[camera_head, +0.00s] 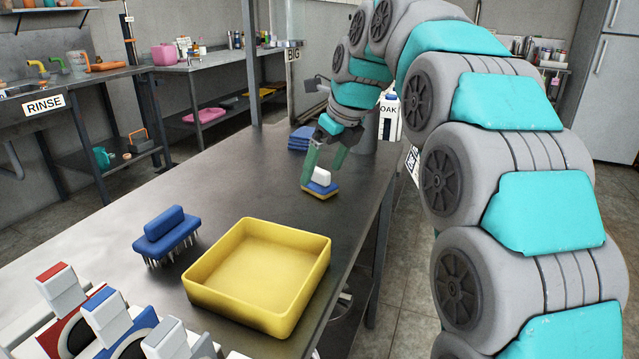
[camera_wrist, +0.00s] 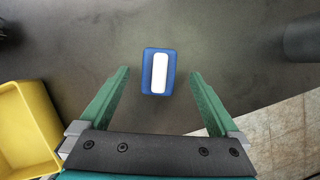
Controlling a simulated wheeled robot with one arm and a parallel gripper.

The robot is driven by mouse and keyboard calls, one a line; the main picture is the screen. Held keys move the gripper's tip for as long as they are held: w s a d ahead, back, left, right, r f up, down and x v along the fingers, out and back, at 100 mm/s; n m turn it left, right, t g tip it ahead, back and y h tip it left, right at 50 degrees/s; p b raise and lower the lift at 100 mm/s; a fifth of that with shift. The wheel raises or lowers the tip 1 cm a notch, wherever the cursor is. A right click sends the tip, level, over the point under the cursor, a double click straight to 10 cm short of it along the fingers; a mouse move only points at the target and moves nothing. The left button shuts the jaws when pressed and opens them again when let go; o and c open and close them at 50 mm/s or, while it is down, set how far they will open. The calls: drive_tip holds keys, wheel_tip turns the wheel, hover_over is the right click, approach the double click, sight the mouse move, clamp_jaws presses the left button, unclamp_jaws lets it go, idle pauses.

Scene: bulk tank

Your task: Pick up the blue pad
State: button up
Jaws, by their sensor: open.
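The blue pad (camera_head: 317,189) lies on the dark metal table. It has a white handle block on top and a thin yellow layer beneath. In the wrist view, the blue pad (camera_wrist: 149,83) lies centred between the finger tips, its white handle running lengthwise. My gripper (camera_head: 321,172) is open, its green fingers pointing down at the pad. In the wrist view, my gripper (camera_wrist: 159,73) shows a clear gap between each finger and the pad. I cannot tell how far the tips are above the table. Nothing is held.
A yellow tray (camera_head: 320,267) stands on the table in front, with a blue brush (camera_head: 165,232) left of it, bristles down. Blue stacked items (camera_head: 301,139) and a grey cylinder (camera_head: 364,135) stand behind. The table left of the pad is clear; its edge lies to the right.

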drive_tip(key=shift+x, duration=1.45)
drive_tip(key=shift+a, duration=0.1)
clamp_jaws()
drive_tip(key=shift+r, duration=0.1)
drive_tip(key=shift+r, duration=1.6)
drive_tip(key=shift+s+r, duration=0.15)
drive_tip(key=s+d, duration=0.1)
drive_tip(key=s, duration=0.4)
drive_tip(key=s+d+r+b, duration=0.1)
drive_tip(key=s, duration=0.4)
drive_tip(key=s+d+b, duration=0.1)
drive_tip(key=s+d, duration=0.1)
drive_tip(key=s, duration=0.3)
drive_tip(key=shift+s+d+r, duration=0.1)
drive_tip(key=shift+r, duration=0.1)
